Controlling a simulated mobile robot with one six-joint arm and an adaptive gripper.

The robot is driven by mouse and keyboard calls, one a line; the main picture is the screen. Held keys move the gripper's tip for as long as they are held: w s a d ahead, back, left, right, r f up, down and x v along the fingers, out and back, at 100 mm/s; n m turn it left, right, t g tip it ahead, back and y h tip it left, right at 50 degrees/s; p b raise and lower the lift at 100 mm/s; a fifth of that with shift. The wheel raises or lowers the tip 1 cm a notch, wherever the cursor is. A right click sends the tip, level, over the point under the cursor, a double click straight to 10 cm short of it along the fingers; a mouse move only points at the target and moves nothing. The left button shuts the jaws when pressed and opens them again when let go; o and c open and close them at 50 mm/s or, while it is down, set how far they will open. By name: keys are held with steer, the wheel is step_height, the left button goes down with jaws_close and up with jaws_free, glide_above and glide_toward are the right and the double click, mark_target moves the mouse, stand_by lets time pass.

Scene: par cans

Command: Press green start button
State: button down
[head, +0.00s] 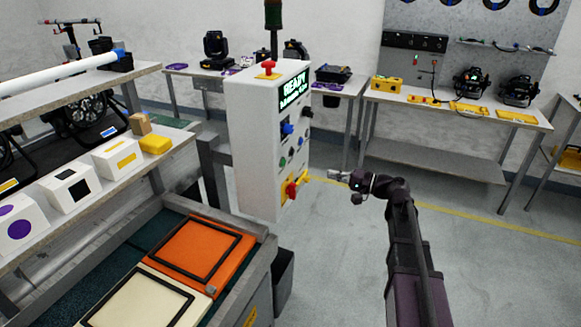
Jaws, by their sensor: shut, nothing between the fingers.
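A white control box (250,150) stands in the middle of the head view. Its screen (293,88) glows green and reads READY. A small green button (283,162) is low on the left of its front panel. A blue knob (287,128) sits above it, and a red and yellow switch (292,189) is below it. My gripper (333,175) is shut and empty, to the right of the panel and slightly lower than the green button. It appears apart from the box.
A red mushroom button (268,66) tops the box. A conveyor with an orange framed tray (205,250) runs at lower left, below a shelf of white boxes (68,186). A workbench (450,105) stands at the back right. The floor (490,265) at right is clear.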

mark_target(285, 162)
steer(key=shift+a, duration=0.15)
steer(key=x, duration=1.4)
stand_by(0.5)
steer(key=shift+w+a+r, duration=0.1)
steer(key=shift+w+a, duration=0.2)
steer(key=shift+a, duration=0.35)
steer(key=shift+d, duration=0.1)
steer(key=v, duration=1.4)
steer(key=shift+s+d, duration=0.15)
steer(key=shift+d, duration=0.1)
